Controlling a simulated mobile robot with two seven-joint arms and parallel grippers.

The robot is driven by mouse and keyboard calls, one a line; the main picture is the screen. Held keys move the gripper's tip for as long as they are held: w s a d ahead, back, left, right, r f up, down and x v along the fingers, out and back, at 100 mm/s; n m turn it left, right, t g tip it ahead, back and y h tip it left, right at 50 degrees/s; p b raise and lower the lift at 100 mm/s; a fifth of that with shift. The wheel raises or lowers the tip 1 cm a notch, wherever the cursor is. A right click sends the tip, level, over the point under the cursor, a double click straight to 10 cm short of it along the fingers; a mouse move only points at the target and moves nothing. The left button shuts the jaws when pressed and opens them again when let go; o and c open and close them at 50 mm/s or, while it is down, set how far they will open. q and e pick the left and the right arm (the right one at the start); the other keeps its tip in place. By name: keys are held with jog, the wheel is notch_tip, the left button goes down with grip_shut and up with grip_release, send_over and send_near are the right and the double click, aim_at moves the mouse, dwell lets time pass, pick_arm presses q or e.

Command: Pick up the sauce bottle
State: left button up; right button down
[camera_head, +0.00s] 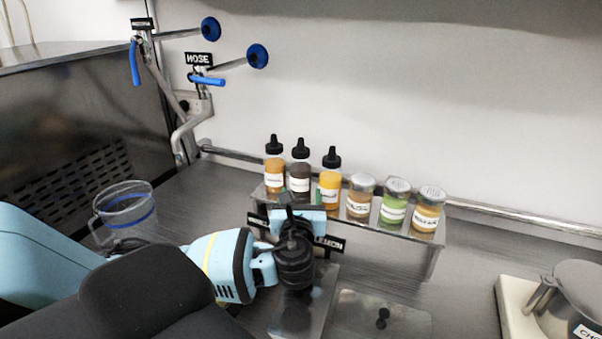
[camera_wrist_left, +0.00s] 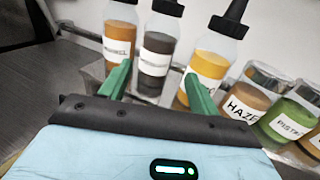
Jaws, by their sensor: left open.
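Three sauce bottles with black nozzle caps stand upright in a row on the raised metal shelf (camera_head: 427,236): an amber one (camera_head: 274,170), a dark brown one (camera_head: 300,176) and a yellow-orange one (camera_head: 330,186). My left gripper (camera_head: 299,205) is open and empty, in front of the bottles. In the left wrist view its green fingers (camera_wrist_left: 158,86) point at the row. The dark bottle (camera_wrist_left: 158,45) shows between them; the amber bottle (camera_wrist_left: 119,40) is to the left and the yellow-orange bottle (camera_wrist_left: 210,65) is partly behind the right finger. My right gripper is not in view.
Several lidded jars, including a hazelnut-coloured one (camera_head: 360,196) and a green one (camera_head: 395,203), stand right of the bottles. A clear jug (camera_head: 126,212) is at left, taps (camera_head: 205,80) are behind, and a metal pot (camera_head: 575,297) is at right.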

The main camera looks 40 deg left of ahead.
aim_at(300, 170)
pick_arm(q)
jog(key=shift+x, duration=1.15)
jog(key=shift+f+x, duration=0.15)
jog(key=shift+x, duration=1.25)
jog(key=shift+f+x, duration=0.15)
jog(key=shift+x, duration=1.25)
jog(key=shift+s+a, duration=0.1)
jog(key=shift+s, duration=0.05)
jog(key=shift+c, duration=0.3)
jog(key=c, duration=0.7)
jog(key=shift+r, duration=0.1)
jog(key=shift+r, duration=0.8)
jog(key=shift+s+r, duration=0.25)
jog(key=shift+r, duration=0.7)
jog(key=s+d, duration=0.1)
jog(key=s, duration=0.4)
jog(key=s+d+r, duration=0.1)
jog(key=s+d, duration=0.1)
jog(key=s, duration=0.3)
jog(key=s+d, duration=0.1)
jog(key=s, duration=0.3)
jog(key=shift+s+d+r, duration=0.2)
jog(key=shift+s+d, duration=0.2)
